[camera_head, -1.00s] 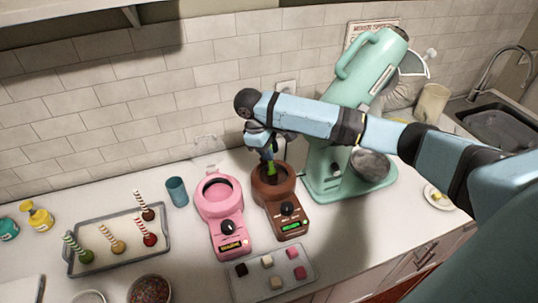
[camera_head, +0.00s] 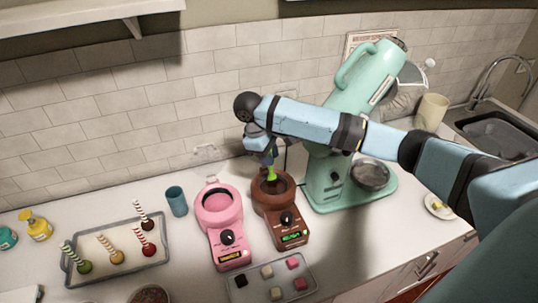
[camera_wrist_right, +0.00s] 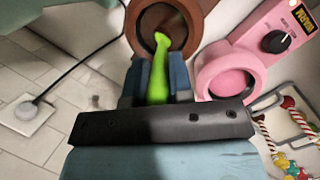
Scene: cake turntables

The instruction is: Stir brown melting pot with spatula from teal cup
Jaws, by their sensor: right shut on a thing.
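The brown melting pot (camera_head: 292,226) stands on the counter between the pink melting pot and the mint mixer. My right gripper (camera_head: 265,157) is above the brown pot, shut on a green spatula (camera_head: 271,173). In the right wrist view the spatula (camera_wrist_right: 161,62) runs from between the gripper's fingers (camera_wrist_right: 158,80) into the opening of the brown pot (camera_wrist_right: 139,14). Whether its tip touches the contents is hard to tell. The teal cup (camera_head: 177,201) stands upright left of the pink pot, with nothing sticking out of it. My left gripper is not in view.
The pink melting pot (camera_head: 226,240) is close on the left of the brown pot. The mint mixer (camera_head: 329,185) stands close on its right. A tray of candy cubes (camera_head: 250,292) lies in front. A tray of cake pops (camera_head: 75,280) is at left.

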